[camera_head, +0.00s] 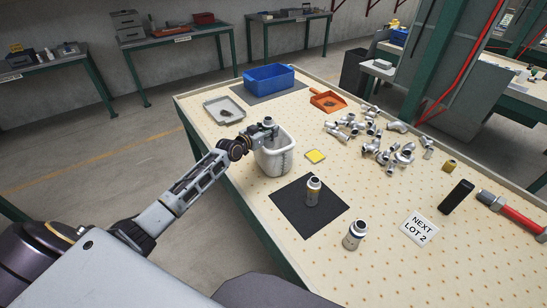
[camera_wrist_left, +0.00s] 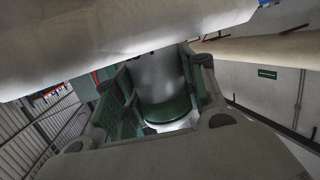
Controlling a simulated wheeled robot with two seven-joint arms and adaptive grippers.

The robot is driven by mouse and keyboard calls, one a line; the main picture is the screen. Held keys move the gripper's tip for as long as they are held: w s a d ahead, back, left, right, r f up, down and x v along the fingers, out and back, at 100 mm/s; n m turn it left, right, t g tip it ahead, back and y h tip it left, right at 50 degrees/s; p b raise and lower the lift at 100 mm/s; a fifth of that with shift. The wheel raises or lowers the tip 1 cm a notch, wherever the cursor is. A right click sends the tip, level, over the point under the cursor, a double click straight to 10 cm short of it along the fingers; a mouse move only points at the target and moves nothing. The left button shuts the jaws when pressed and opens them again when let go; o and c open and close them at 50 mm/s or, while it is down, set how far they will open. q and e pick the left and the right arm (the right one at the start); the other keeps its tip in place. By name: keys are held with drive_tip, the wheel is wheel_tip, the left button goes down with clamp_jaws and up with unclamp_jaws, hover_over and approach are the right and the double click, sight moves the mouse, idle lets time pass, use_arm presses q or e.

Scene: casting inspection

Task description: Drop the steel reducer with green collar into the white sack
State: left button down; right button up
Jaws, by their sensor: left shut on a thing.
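The white sack (camera_head: 274,164) stands open on the table's left side in the head view. My left gripper (camera_head: 267,131) is at the sack's mouth, reaching in from the left. In the left wrist view its fingers (camera_wrist_left: 160,108) are shut on the steel reducer (camera_wrist_left: 158,75), a grey cylinder with a green collar (camera_wrist_left: 168,110) between the finger pads. In the head view the gripper largely hides the held reducer, so its exact depth relative to the rim is unclear. My right gripper is not in view.
One steel part (camera_head: 313,192) stands on the black mat (camera_head: 290,206), another (camera_head: 354,236) nearer the front. Behind are a grey tray (camera_head: 211,109), blue bin (camera_head: 261,79) and orange dustpan (camera_head: 327,102). A yellow pad (camera_head: 315,156) lies right of the sack; several fittings (camera_head: 378,150) lie beyond.

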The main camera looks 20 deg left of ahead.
use_arm(q)
drive_tip(key=shift+f, duration=0.25)
drive_tip(key=c, duration=0.8)
unclamp_jaws()
drive_tip(key=shift+o, duration=0.2)
drive_tip(key=shift+f, duration=0.15)
drive_tip(key=v, duration=1.2)
idle(1.0)
